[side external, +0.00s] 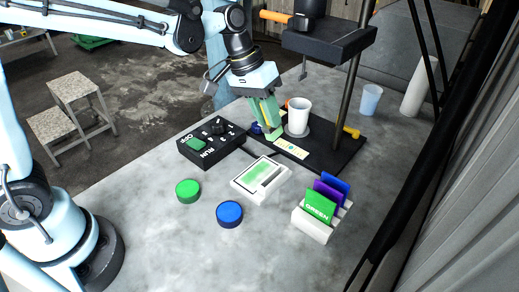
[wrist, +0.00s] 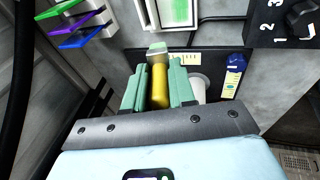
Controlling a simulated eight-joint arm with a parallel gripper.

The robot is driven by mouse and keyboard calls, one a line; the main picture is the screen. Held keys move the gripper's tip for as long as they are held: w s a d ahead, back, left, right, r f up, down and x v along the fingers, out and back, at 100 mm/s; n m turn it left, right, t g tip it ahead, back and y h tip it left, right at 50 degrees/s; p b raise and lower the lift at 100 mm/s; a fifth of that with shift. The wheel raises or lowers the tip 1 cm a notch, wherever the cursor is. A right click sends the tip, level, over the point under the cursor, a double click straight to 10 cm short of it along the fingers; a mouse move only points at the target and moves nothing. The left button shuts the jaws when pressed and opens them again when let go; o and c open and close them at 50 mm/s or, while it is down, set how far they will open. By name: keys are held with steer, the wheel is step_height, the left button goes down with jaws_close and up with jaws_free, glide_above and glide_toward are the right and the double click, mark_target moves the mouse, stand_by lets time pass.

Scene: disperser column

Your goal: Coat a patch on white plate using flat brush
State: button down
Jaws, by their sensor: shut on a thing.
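My gripper (side external: 270,128) is shut on the flat brush, to the upper right of the plate and beside the white cup. In the wrist view the brush (wrist: 159,85) has a yellow handle and a pale metal end between my green fingers (wrist: 160,88).
A white cup (side external: 298,117) stands on the disperser's black base (side external: 325,160), below the black head (side external: 330,42) on its column. A black control box (side external: 212,143), green (side external: 188,190) and blue (side external: 229,213) discs and a card holder (side external: 312,226) surround the plate. The front table is clear.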

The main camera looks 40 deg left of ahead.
mark_target(268, 139)
steer(key=shift+d, duration=0.35)
steer(key=shift+f, duration=3.4)
steer(key=shift+s+f, duration=0.4)
steer(key=shift+f, duration=0.25)
steer(key=shift+s, duration=4.15)
steer(key=shift+w, duration=4.7)
steer(key=shift+s+r, duration=0.15)
steer(key=shift+r, duration=3.9)
steer(key=shift+f, duration=0.1)
